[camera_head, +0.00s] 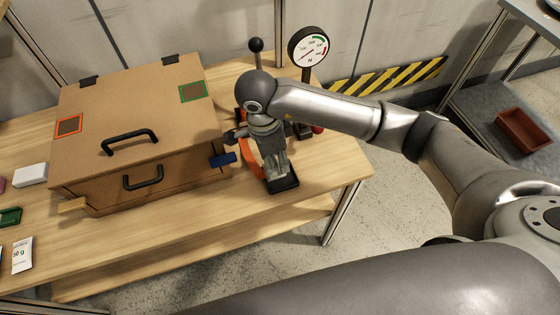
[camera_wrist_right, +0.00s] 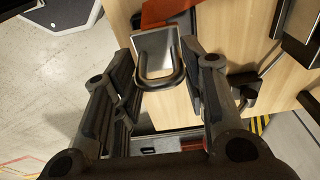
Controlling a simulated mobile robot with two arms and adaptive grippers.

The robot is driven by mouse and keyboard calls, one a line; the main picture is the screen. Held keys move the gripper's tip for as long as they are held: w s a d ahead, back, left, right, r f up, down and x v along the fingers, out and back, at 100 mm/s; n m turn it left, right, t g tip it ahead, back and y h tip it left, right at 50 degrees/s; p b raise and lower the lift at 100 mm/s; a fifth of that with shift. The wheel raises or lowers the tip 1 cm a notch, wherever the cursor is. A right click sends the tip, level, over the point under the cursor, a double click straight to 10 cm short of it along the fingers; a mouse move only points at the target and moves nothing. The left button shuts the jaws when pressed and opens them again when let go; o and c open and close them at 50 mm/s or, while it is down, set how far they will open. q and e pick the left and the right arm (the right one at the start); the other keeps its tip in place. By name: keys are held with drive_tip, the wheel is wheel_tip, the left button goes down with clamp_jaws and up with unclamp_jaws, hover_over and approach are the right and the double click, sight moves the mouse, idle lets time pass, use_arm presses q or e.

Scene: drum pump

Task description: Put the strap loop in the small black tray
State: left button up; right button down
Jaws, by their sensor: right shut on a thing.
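My right gripper (camera_head: 281,174) points down near the table's right end. An orange patch (camera_wrist_right: 165,10) shows beyond the fingertips in the wrist view. The small black tray (camera_head: 285,186) is on the table just below the fingertips; whether the held piece touches it I cannot tell. My left gripper is not in view.
A large brown box (camera_head: 135,120) with black handles fills the table's middle. A blue cylinder (camera_head: 223,159) is at its right side. A dial gauge (camera_head: 308,47) stands behind the gripper. A red-brown bin (camera_head: 522,130) sits on a shelf at right.

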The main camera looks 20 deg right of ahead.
drive_tip(key=shift+w+d+f, duration=0.35)
drive_tip(key=shift+d+f, duration=0.3)
drive_tip(key=shift+f, duration=0.2)
drive_tip(key=f, duration=0.3)
drive_tip(key=shift+w+d+f+p, duration=0.1)
drive_tip(key=shift+d+f+p, duration=0.15)
drive_tip(key=shift+f+p, duration=0.15)
drive_tip(key=shift+f+b, duration=0.2)
drive_tip(key=shift+b, duration=0.1)
drive_tip(key=c, duration=0.9)
unclamp_jaws()
drive_tip(key=shift+r, duration=0.1)
